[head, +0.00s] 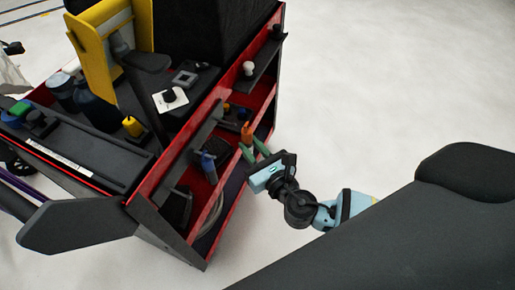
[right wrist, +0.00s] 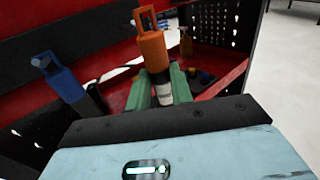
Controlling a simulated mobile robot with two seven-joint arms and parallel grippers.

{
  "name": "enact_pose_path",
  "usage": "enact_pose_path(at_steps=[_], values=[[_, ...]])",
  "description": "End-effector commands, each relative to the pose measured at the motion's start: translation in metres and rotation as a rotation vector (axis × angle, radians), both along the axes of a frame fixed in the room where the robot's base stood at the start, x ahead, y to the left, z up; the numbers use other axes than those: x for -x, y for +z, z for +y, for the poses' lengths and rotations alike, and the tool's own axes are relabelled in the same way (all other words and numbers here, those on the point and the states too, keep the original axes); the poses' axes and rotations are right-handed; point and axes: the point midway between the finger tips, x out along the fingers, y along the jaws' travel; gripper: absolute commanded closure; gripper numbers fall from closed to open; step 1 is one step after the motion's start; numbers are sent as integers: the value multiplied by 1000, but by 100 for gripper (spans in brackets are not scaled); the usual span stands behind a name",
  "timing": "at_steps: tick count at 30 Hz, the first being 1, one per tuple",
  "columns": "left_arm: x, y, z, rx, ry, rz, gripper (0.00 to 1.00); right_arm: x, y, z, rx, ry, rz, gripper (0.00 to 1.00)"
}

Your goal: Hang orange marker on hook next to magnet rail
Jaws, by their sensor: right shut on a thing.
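The orange marker (head: 246,132) is upright at the open side of the red and black cart, with a looped orange top and a white lower part. It also shows in the right wrist view (right wrist: 153,50). My right gripper (head: 252,153) is shut on it, with green fingers on both sides of its lower part in the right wrist view (right wrist: 161,90). A similar blue marker (head: 208,166) is to the left, apart from the orange one; it also shows in the right wrist view (right wrist: 66,82). A dark bar (head: 206,126), possibly the magnet rail, runs along the cart's side. I cannot make out the hook. My left gripper is out of view.
The cart (head: 140,205) has red-edged shelves holding small items close to my right gripper. Its top carries a yellow panel (head: 103,38), dark containers and a black box (head: 205,30). The pale floor (head: 390,80) to the right is clear.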

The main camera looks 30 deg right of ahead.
Motion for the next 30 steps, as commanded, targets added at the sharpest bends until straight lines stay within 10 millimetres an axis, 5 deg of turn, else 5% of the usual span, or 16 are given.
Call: enact_pose_path(at_steps=[30], values=[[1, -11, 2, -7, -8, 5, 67, -38, -7, 32, -1, 0, 1, 100]])
